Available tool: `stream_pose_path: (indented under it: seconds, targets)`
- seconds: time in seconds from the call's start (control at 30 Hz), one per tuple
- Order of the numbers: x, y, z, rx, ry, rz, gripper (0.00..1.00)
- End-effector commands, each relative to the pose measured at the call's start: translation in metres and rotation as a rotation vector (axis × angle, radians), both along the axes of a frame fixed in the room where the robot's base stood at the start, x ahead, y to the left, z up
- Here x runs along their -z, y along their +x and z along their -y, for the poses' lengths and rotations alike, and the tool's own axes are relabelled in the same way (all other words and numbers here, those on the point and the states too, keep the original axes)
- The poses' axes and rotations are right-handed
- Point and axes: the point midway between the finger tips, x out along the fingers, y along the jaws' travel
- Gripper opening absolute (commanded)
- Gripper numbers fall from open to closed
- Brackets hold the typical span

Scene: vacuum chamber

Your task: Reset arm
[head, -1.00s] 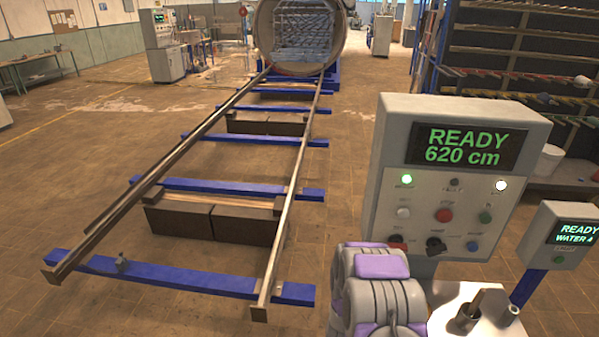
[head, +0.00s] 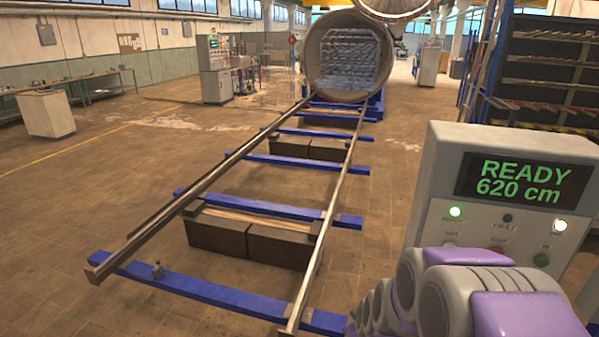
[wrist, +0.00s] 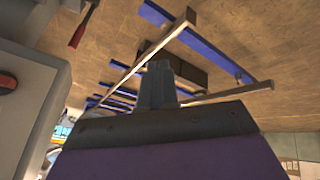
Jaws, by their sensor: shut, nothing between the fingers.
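My arm (head: 470,300), grey and purple, shows folded at the lower right of the head view, in front of the control panel. My gripper (wrist: 160,80) shows in the wrist view as grey fingers close together, shut and empty. Its tip is not clearly visible in the head view. The control panel (head: 460,165) is a light grey box with a green display (head: 519,180) reading READY 620 cm. Part of a grey housing (wrist: 30,100) with a red knob (wrist: 8,83) fills the left of the wrist view.
Two metal rails (head: 342,220) on blue crossbeams (head: 215,292) run to the open round chamber (head: 350,60) at the back. A grey cabinet (head: 214,75) stands left of it. Shelving (head: 545,75) stands at the right. Brown floor left of the rails is mostly clear.

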Motion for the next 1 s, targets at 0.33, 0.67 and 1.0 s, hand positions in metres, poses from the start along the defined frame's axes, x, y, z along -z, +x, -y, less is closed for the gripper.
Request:
stream_pose_path:
  seconds: [0.33, 0.67, 1.0]
  targets:
    - [-0.054, -0.132, -0.020, 0.175, 0.121, -0.310, 0.00]
    - [-0.094, -0.272, -0.013, 0.415, 0.107, -0.586, 0.00]
    - [-0.106, -0.323, -0.007, 0.521, 0.080, -0.676, 0.00]
